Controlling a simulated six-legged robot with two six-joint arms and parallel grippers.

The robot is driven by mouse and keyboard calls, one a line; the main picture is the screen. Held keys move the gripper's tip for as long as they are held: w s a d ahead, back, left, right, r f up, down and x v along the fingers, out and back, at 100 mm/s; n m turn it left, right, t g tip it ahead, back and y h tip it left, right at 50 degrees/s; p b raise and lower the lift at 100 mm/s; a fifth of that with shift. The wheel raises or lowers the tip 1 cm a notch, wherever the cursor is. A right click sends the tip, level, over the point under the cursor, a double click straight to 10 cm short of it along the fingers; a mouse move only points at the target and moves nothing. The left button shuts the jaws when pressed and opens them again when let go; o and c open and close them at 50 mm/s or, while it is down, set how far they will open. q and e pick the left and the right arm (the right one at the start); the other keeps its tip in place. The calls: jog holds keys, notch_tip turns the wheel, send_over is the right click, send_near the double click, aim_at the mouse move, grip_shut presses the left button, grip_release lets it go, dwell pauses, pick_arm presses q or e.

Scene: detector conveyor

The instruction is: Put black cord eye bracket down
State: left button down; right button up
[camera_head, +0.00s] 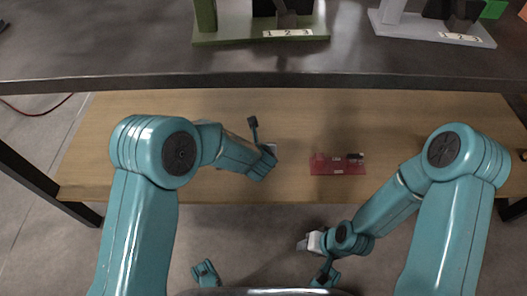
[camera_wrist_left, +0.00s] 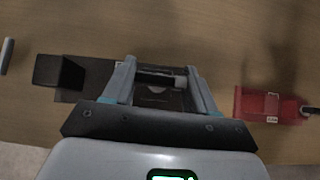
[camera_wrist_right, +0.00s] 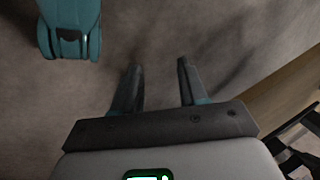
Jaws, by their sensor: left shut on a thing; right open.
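The black cord eye bracket (camera_wrist_left: 60,72) is a dark piece with a block at one end, seen in the left wrist view. Its dark plate runs to the right, between the fingers of my left gripper (camera_wrist_left: 165,88), which is shut on it. In the head view the bracket (camera_head: 253,125) shows as a dark upright piece by my left gripper (camera_head: 270,149), over the wooden shelf (camera_head: 210,105). I cannot tell whether it touches the shelf. My right gripper (camera_wrist_right: 156,75) is open and empty above the floor; in the head view it is at the lower middle (camera_head: 301,245).
A red flat part (camera_head: 337,168) lies on the shelf to the right, also in the left wrist view (camera_wrist_left: 265,103). The dark upper table (camera_head: 130,65) carries a green fixture (camera_head: 230,38) and a grey one (camera_head: 410,28). Shelf between bracket and red part is clear.

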pick_arm(q)
notch_tip(320, 180, down, 4)
jog(key=shift+f+b, duration=0.15)
jog(key=shift+b, duration=0.8)
pick_arm(e)
jog(key=shift+w+d+f+t, duration=0.15)
jog(key=shift+w+f, duration=0.15)
jog(key=shift+f, duration=0.2)
jog(key=shift+w+f+t, duration=0.15)
jog(key=shift+w+f, duration=0.15)
jog(key=shift+f, duration=0.15)
pick_arm(q)
jog(key=shift+c, duration=1.3)
grip_release()
pick_arm(e)
jog(key=shift+f, duration=0.15)
